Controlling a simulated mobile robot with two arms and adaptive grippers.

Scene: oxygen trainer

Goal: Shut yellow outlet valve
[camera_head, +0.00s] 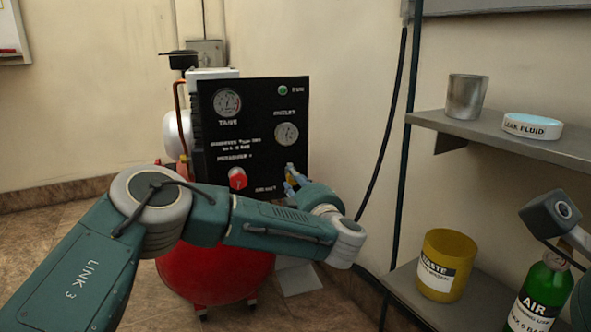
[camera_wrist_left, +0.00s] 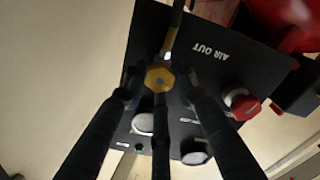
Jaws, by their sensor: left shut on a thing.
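The yellow outlet valve (camera_head: 291,178) is on the lower right of the black panel (camera_head: 262,110), mostly hidden by my left gripper (camera_head: 297,178). In the left wrist view the valve shows as a yellow knob (camera_wrist_left: 159,77), with the words AIR OUT upside down beside it. The dark fingers of my left gripper (camera_wrist_left: 160,95) reach up to the knob from below and are shut on it. The exact finger contact is hard to see. My right gripper is outside the views; only part of the right arm shows at the right edge.
A red knob (camera_head: 238,179) sits left of the valve on the panel. Two gauges (camera_head: 286,134) are above. A red tank (camera_head: 215,275) stands below. At right are shelves with a metal cup (camera_head: 467,96), a yellow waste bin (camera_head: 447,265) and a green AIR bottle (camera_head: 541,297).

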